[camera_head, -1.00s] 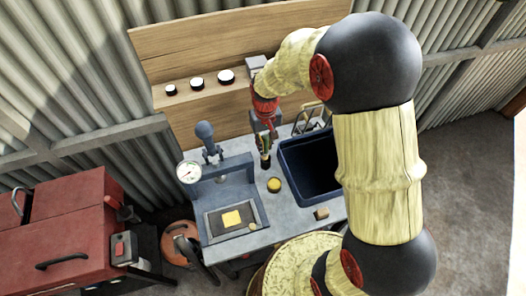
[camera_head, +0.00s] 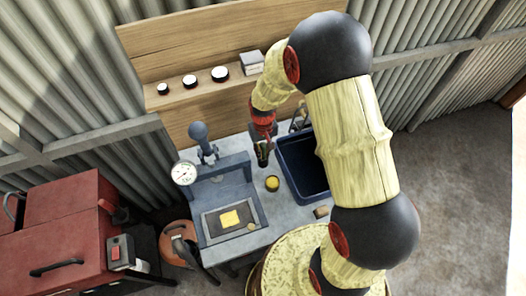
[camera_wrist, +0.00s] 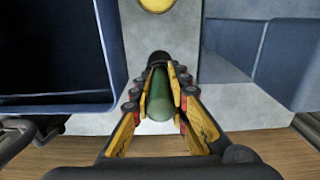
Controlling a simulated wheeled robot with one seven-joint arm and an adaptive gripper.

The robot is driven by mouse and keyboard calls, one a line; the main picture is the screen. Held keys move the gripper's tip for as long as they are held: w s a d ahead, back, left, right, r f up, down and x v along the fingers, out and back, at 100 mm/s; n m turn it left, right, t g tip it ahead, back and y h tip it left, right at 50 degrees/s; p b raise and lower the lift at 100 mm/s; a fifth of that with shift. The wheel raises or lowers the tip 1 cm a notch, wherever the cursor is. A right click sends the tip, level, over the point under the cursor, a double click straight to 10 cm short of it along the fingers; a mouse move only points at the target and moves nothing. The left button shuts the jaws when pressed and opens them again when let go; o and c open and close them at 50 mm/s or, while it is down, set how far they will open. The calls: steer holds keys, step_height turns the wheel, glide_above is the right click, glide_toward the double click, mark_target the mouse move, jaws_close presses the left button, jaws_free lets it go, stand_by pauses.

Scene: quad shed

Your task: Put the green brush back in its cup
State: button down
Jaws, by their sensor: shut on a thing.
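My gripper (camera_wrist: 160,100) is shut on the green brush (camera_wrist: 158,100), whose green, rounded end lies between the yellow finger pads in the wrist view. A dark part shows just beyond the green; I cannot tell whether it belongs to the brush or is the cup. In the head view my gripper (camera_head: 263,143) is over the back of the grey bench, left of the dark blue bin. The brush is small and mostly hidden there. I cannot clearly make out the cup in either view.
A dark blue bin (camera_head: 284,171) stands beside my gripper. A round yellow-topped thing (camera_head: 272,183) sits in front on the bench. A blue press with a gauge (camera_head: 184,173) stands to the left. A wooden shelf (camera_head: 205,92) with several jars is behind.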

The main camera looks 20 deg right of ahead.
steer(key=shift+f, duration=0.15)
steer(key=c, duration=1.7)
jaws_free()
steer(key=shift+c, duration=0.2)
steer(key=shift+r, duration=0.2)
